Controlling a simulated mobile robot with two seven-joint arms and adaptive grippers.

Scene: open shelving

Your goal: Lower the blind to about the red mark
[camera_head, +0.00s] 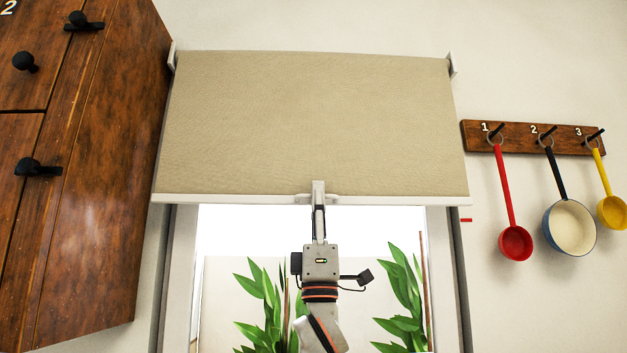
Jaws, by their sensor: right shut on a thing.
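The beige blind (315,120) hangs partly down over the upper part of the window. Its pale bottom bar (230,199) runs level across. My right gripper (318,196) reaches up from below and is shut on the middle of the bottom bar, at its small handle. The red mark (466,220) is a short red line on the wall just right of the window frame, a little below the bar's right end. The gripper's fingers hide the centre of the bar. My left gripper is not in view.
A dark wooden cabinet (90,190) with black knobs stands close on the left. At right, a wooden hook rail (570,139) holds a red ladle (515,242), a blue pan (570,228) and a yellow ladle (611,212). Green plants (398,290) show through the window below the bar.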

